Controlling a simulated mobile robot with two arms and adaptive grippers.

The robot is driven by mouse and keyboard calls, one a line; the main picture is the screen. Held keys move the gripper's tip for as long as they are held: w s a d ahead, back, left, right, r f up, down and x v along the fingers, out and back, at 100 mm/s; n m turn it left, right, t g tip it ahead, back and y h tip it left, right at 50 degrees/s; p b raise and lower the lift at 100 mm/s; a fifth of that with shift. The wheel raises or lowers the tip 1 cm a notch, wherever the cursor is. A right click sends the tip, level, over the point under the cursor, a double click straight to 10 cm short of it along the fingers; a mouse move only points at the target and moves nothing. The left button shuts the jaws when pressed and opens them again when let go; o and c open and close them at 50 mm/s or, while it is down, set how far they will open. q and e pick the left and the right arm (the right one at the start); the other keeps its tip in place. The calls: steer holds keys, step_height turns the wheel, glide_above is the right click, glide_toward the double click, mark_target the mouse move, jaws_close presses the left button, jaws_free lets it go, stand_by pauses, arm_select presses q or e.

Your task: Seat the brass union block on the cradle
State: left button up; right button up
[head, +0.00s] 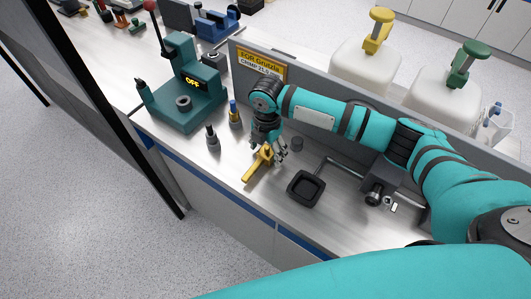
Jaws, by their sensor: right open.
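The brass union block (255,168) looks like a yellow-gold, elongated piece with a raised part, lying on the metal bench near its front edge. My right gripper (271,153) points down at the block's far end, with its fingers open. The fingers overlap the block in the picture, and I cannot tell whether they touch it. A black square dish-like holder (306,188) at the end of a bent rod is just right of the block. I cannot tell for sure whether it is the cradle. My left gripper is not in view.
A short dark cylinder (297,144) and a dark valve-like fixture (380,182) are to the right. A grey partition (240,60) runs behind.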

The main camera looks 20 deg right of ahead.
steer(key=shift+f, duration=0.55)
jaws_close()
